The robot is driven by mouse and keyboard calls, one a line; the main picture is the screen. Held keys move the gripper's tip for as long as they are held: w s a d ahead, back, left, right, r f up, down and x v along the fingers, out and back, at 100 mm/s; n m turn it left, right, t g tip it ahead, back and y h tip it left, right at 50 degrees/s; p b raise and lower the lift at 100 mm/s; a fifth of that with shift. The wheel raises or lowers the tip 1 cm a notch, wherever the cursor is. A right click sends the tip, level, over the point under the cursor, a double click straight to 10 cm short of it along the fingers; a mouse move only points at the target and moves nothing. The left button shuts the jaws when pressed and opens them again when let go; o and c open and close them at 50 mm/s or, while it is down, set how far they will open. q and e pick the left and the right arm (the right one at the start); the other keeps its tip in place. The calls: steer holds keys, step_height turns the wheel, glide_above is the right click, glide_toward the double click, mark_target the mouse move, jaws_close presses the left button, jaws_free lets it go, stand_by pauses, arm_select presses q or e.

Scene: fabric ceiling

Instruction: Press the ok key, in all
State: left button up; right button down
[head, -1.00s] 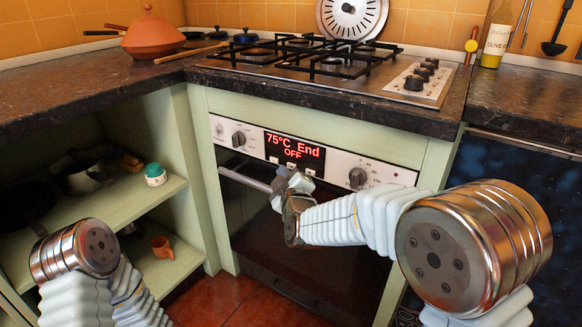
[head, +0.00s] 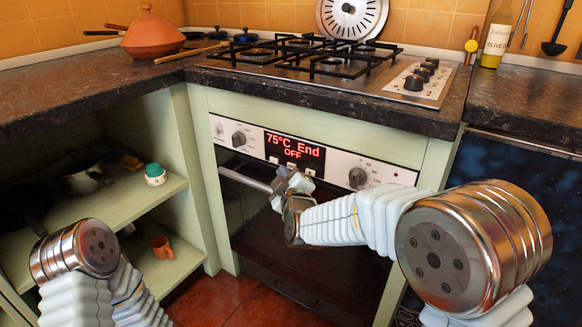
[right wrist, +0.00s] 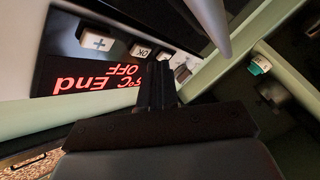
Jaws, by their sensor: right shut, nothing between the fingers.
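The oven's control panel (head: 338,167) has a lit display (head: 294,149) reading "75°C End OFF" in red. A row of small pale keys lies under the display. In the right wrist view the picture is turned over, and the ok key (right wrist: 142,52) shows between the plus key (right wrist: 97,42) and another key partly behind my fingers. My right gripper (head: 292,178) is shut and empty, close in front of the keys. In the wrist view its fingertips (right wrist: 157,68) are beside the ok key; I cannot tell whether they touch the panel. My left gripper is out of view.
The oven handle (head: 243,180) runs just below the panel, near my right gripper. Knobs (head: 358,177) flank the display. The worktop edge and gas hob (head: 330,62) overhang above. Open shelves (head: 140,205) with crockery are at the left.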

steer(key=shift+w+d, duration=0.25)
steer(key=shift+w, duration=0.1)
steer(key=shift+w+d, duration=0.3)
steer(key=shift+w, duration=0.1)
stand_by(0.9)
stand_by(0.4)
steer(key=shift+s+a, duration=0.5)
steer(key=shift+s, duration=0.25)
steer(key=shift+s+a+p, duration=0.3)
steer(key=shift+s+a, duration=0.45)
steer(key=shift+s, duration=0.3)
steer(key=shift+s+a+p, duration=0.3)
steer(key=shift+s+a, duration=0.45)
steer(key=shift+s, duration=0.25)
